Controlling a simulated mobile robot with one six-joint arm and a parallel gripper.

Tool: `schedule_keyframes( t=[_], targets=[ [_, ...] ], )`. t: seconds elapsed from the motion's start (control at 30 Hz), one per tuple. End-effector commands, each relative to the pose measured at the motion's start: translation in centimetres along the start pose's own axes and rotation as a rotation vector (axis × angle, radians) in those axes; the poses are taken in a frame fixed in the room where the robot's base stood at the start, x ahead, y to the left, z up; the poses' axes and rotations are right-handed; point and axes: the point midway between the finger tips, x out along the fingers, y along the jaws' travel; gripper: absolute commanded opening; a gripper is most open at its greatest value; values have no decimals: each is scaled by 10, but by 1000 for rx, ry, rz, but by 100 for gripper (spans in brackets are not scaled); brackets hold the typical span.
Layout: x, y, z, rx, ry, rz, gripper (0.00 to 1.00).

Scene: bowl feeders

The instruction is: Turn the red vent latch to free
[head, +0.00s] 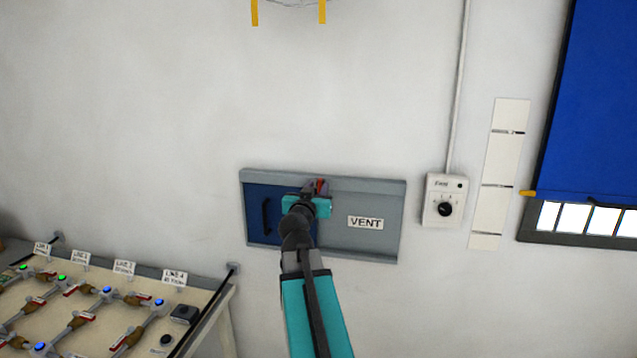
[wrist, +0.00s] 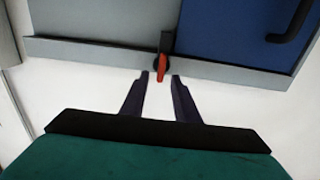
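The red vent latch (wrist: 161,76) shows in the wrist view on a dark pivot at the rail of the vent frame, its red end pointing down in that picture. My gripper (wrist: 160,76) is open, with one dark fingertip on each side of the red end and a gap on both sides. I cannot tell whether the fingertips reach the latch's depth. In the head view a bit of the red latch (head: 321,186) shows at the top rail, partly hidden by my gripper (head: 317,188). The vent has a blue sliding panel (head: 258,228) at left and a grey panel (head: 380,233).
The blue panel has a black handle (head: 266,216). A VENT label (head: 365,223) is on the grey panel. A dial box (head: 445,201) is on the wall to the right. A bench (head: 75,310) with pipework stands at lower left.

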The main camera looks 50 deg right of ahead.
Motion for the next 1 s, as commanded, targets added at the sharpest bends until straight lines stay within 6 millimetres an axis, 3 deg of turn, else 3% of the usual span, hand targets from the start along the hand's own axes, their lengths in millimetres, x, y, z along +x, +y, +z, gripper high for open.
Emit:
schedule_keyframes(
  t=[0.3,0.73,0.9,1.0],
  targets=[
    [25,-1,-1,-1,-1,0,28],
    [28,-1,0,0,0,-1,28],
    [28,-1,0,0,0,-1,0],
    [28,0,0,1,0,-1,0]
  ],
)
